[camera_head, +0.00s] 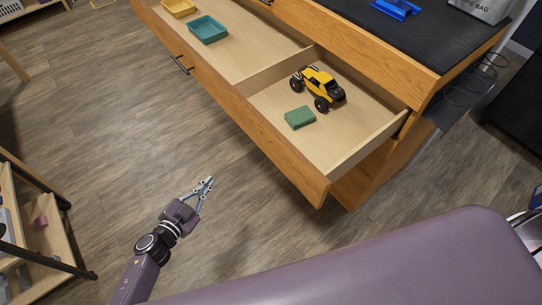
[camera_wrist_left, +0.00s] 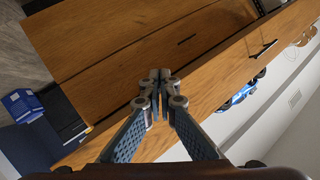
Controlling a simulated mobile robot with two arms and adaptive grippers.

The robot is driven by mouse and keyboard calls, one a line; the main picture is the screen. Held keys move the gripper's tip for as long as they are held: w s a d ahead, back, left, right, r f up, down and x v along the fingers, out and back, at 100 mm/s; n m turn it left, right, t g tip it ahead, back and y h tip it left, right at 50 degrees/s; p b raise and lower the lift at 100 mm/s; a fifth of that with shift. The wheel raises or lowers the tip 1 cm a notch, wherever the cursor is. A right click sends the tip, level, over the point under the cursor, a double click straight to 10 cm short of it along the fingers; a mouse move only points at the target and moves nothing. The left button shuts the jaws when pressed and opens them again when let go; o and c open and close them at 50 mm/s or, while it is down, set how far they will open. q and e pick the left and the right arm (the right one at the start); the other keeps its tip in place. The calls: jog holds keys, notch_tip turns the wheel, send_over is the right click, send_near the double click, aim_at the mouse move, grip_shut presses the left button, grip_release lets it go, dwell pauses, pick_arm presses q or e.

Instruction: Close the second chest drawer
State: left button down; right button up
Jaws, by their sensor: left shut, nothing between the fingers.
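An open wooden chest drawer (camera_head: 262,133) sticks far out below the top panel of the chest (camera_head: 360,48). A dark bar handle (camera_head: 181,66) is on its front. Inside lie a yellow toy crawler (camera_head: 319,87) with black wheels, a green block (camera_head: 300,118), a teal tray (camera_head: 208,30) and a yellow tray (camera_head: 179,7). My left gripper (camera_head: 209,181) is shut and empty, over the floor in front of the drawer and apart from it. In the left wrist view its fingertips (camera_wrist_left: 160,75) show together before wooden fronts (camera_wrist_left: 110,45). My right gripper is not in view.
A black mat (camera_head: 425,35) covers the chest top, with a blue object (camera_head: 397,9) and a grey bag (camera_head: 485,7) on it. A shelf unit (camera_head: 35,235) stands at the lower left. Wood floor (camera_head: 100,110) between it and the drawer is clear.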

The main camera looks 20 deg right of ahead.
pick_arm(q)
jog(key=d+r+m+g+h, duration=0.1)
jog(key=d+r+m+h, duration=0.3)
jog(key=r, duration=0.3)
jog(key=m+g+h, duration=0.1)
jog(key=m+g, duration=0.4)
jog(key=m, duration=0.1)
send_near(279, 157)
notch_tip(279, 157, up, 2)
jog(key=w+a, duration=0.2)
jog(key=w, duration=0.1)
jog(key=s+a+r+m+g+y, duration=0.2)
jog(key=s+r+m+y, duration=0.3)
jog(key=m, duration=0.3)
jog(key=x, duration=0.4)
jog(key=r+p+x, duration=0.1)
jog(key=x, duration=0.3)
jog(key=d+p+x, duration=0.1)
jog(key=x, duration=0.3)
jog(key=shift+w+r, duration=0.2)
jog(key=shift+w+d+f, duration=0.1)
jog(key=shift+w+d, duration=0.15)
jog(key=shift+d, duration=0.25)
jog(key=shift+w, duration=0.1)
